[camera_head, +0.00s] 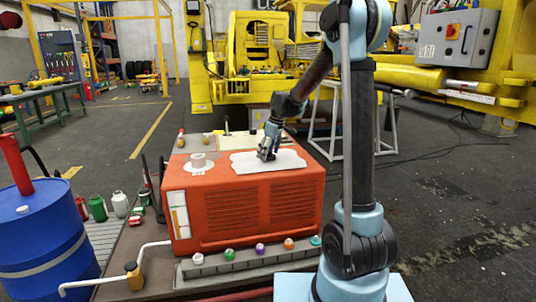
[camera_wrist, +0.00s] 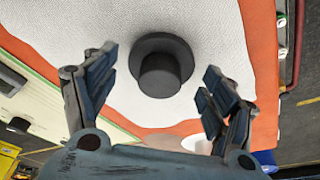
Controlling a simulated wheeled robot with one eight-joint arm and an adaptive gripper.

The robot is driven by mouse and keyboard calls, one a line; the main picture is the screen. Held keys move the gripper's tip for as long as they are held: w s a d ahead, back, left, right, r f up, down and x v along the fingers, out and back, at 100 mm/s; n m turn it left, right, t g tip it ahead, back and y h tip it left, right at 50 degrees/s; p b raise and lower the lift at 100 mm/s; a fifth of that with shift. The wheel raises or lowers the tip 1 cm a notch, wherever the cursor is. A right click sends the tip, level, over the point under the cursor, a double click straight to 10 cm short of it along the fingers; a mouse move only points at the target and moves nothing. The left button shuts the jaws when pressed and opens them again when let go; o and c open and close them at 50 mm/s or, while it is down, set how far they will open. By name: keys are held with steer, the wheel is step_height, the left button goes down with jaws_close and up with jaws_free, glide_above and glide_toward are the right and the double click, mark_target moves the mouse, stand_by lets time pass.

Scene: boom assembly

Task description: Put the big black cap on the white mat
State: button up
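The big black cap (camera_wrist: 160,66) is a round disc with a narrower knob facing the wrist camera. It lies on the white mat (camera_wrist: 90,22), with mat showing all around it. My gripper (camera_wrist: 160,63) is open above it, one finger on each side, with clear gaps between the fingers and the cap. The fingers largely hide the cap there.
The orange box (camera_head: 250,212) carries a white flanged piece (camera_head: 201,162) left of the mat. Several coloured knobs (camera_head: 260,249) line the ledge in front. A blue barrel (camera_head: 42,240) stands at the left, with small jars and bottles (camera_head: 98,208) beside it. A grey frame stands behind.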

mark_target(274, 157)
steer(key=v, duration=1.1)
steer(key=s+d+m, duration=0.3)
steer(key=s+d, duration=0.5)
steer(key=s, duration=0.3)
steer(key=s+d+f+m+h, duration=0.1)
steer(key=s+d+f+m, duration=0.2)
steer(key=s, duration=0.6)
steer(key=s+d+f+m, duration=0.3)
steer(key=s+d+f, duration=0.3)
steer(key=s+f, duration=0.2)
steer(key=s+d+f+m+h, duration=0.1)
steer(key=s+d+f+m, duration=0.2)
steer(key=s, duration=0.8)
step_height(274, 157, down, 2)
steer(key=shift+s+d+f+t+h, duration=0.2)
steer(key=shift+s+d+t+h, duration=0.15)
steer(key=shift+d, duration=0.35)
